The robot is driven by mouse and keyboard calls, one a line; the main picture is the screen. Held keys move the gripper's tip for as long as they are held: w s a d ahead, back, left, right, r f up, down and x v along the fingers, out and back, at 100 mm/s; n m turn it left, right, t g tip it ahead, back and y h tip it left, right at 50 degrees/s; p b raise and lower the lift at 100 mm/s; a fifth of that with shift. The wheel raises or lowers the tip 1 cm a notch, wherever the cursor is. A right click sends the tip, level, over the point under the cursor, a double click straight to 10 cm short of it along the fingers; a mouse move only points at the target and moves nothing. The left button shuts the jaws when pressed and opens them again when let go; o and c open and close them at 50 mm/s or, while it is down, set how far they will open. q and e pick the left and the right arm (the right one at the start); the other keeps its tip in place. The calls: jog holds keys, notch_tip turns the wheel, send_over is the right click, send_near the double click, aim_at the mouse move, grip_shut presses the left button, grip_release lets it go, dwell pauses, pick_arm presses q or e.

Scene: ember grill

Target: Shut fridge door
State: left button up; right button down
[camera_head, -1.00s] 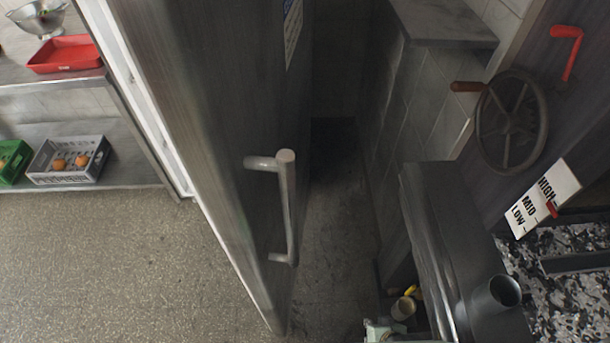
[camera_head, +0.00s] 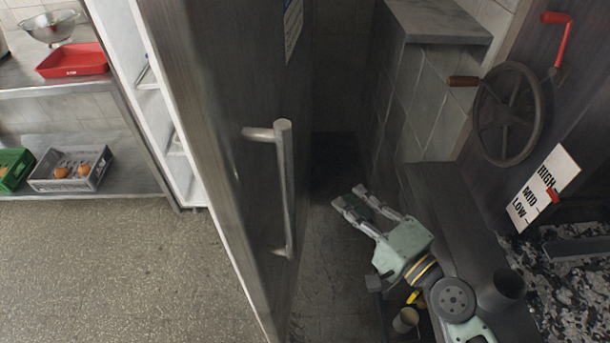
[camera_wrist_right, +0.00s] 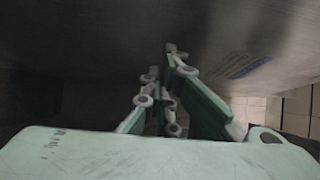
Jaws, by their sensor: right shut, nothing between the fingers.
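The pale fridge interior (camera_head: 150,110) with shelves shows to the left of the door. My right gripper (camera_head: 348,195) is to the right of the handle, shut and empty, apart from the door and pointing up and left. In the right wrist view my gripper (camera_wrist_right: 165,75) has the grey door surface (camera_wrist_right: 110,40) ahead of it, with a label on it. My left gripper is not in view.
A tiled counter block (camera_head: 440,80), a hand wheel (camera_head: 508,115) and a grill (camera_head: 570,285) stand on the right, close to my right arm. At left, shelves hold a red tray (camera_head: 75,60) and a grey crate (camera_head: 70,170). The floor (camera_head: 120,270) at left is clear.

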jog(key=s+a+p+x, duration=0.1)
jog(key=p+x, duration=0.3)
jog(key=x, duration=0.9)
jog(key=shift+s+a, duration=0.3)
jog(key=shift+a, duration=0.35)
jog(key=shift+a, duration=0.1)
